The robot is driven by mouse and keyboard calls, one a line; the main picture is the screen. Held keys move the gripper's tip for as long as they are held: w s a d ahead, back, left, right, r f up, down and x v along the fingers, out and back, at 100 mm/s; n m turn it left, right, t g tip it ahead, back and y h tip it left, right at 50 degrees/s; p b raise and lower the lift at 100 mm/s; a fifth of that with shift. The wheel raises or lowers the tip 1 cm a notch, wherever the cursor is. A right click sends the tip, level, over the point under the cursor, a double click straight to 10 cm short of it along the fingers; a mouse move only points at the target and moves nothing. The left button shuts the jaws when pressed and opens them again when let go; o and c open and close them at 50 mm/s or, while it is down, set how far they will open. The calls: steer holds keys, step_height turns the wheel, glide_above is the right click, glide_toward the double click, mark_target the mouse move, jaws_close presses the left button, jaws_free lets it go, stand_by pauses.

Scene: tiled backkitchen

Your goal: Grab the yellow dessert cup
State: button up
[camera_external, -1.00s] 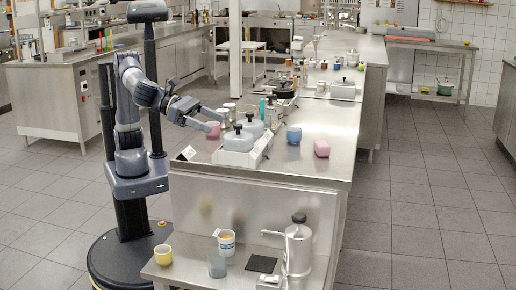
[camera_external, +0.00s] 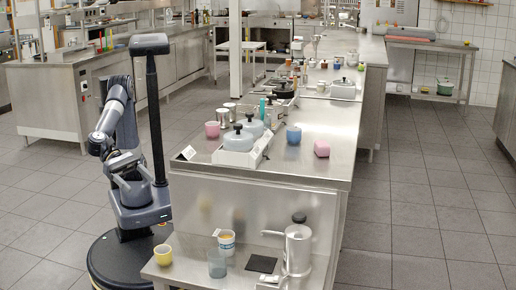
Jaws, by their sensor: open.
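The yellow dessert cup (camera_external: 163,254) stands upright on the lower steel shelf (camera_external: 190,271), at its front left corner. My gripper (camera_external: 125,183) is open, small and partly lost against my own arm and base. It is above and to the left of the yellow cup, well apart from it, and the arm is folded down beside the column. No object shows between the fingers.
A cup with a yellow and white band (camera_external: 226,240), a grey-blue tumbler (camera_external: 217,264), a black square (camera_external: 261,264) and a steel pot (camera_external: 299,245) share the shelf. The counter above holds a pink cup (camera_external: 212,130), lidded containers (camera_external: 239,139) and a blue jar (camera_external: 294,134).

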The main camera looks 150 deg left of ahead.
glide_toward(169, 259)
steer(key=shift+w+a+f+b, duration=0.3)
steer(key=shift+w+f, duration=0.1)
steer(key=shift+w, duration=0.1)
steer(key=shift+w+a+f+b, duration=0.25)
steer(key=shift+w+f, duration=0.2)
steer(key=shift+r+b+x, duration=0.2)
steer(key=shift+b+x, duration=0.45)
steer(key=shift+x, duration=2.5)
steer(key=shift+a+r, duration=0.1)
steer(key=shift+c, duration=0.3)
steer(key=c, duration=1)
